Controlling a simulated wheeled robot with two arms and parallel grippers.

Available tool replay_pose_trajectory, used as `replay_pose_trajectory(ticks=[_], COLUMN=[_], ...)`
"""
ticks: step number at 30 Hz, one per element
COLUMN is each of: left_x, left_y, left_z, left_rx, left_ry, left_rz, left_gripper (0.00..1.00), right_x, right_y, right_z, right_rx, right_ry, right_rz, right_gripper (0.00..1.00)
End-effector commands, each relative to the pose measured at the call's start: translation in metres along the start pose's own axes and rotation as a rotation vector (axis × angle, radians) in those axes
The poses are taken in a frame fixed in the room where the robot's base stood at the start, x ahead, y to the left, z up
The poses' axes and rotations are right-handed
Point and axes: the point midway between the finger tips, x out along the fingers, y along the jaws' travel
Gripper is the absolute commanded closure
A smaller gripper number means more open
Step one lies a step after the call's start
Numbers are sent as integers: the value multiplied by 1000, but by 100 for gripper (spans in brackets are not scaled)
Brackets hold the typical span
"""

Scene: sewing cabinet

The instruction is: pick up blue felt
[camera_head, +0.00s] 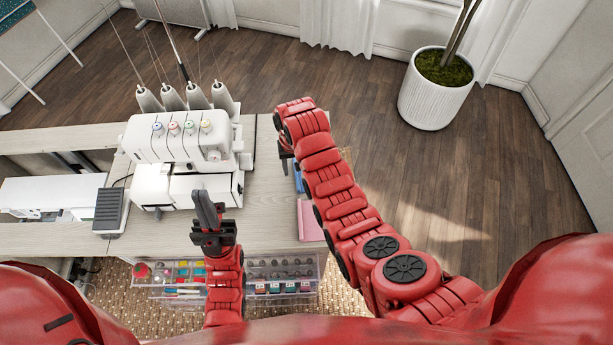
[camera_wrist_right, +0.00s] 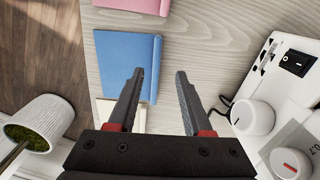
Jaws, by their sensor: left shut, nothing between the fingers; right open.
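The blue felt (camera_wrist_right: 115,62) is a flat folded piece lying on the pale wooden table (camera_wrist_right: 212,50) in the right wrist view. In the head view only a sliver of it (camera_head: 298,180) shows beside my right arm. My right gripper (camera_wrist_right: 159,72) is open and empty above the table. One finger overlaps the felt's lower right corner in the picture; the other is over bare table to its right. Whether it touches the felt cannot be told. My left gripper (camera_head: 206,207) is shut and empty in front of the sewing machine.
A pink felt piece (camera_head: 311,220) lies close to the blue one. A cream piece (camera_wrist_right: 108,108) is partly hidden by the right gripper. The white sewing machine (camera_head: 180,140) stands to the left. A clear drawer box (camera_head: 282,287) is at the table's front. A potted plant (camera_head: 437,90) stands on the floor.

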Motion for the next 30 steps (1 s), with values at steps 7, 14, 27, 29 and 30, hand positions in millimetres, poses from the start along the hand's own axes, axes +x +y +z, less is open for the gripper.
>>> replay_pose_trajectory(ticks=[7,14,27,29,30], left_x=[15,30,32,32,32], left_y=[-1,-2,-2,-2,-2], left_z=[-2,-5,-5,-5,-5], left_rx=[0,0,0,0,0], left_ry=[-1,-1,-1,-1,-1], left_rz=[0,0,0,0,0], left_gripper=[100,100,100,100,100], right_x=[11,36,58,58,58], right_y=[1,6,5,5,5], right_z=[1,1,-1,-1,-1], right_rx=[-1,0,0,0,0], right_ry=[-3,-5,2,2,2], right_rz=[1,1,0,0,0], right_gripper=[50,50,50,50,50])
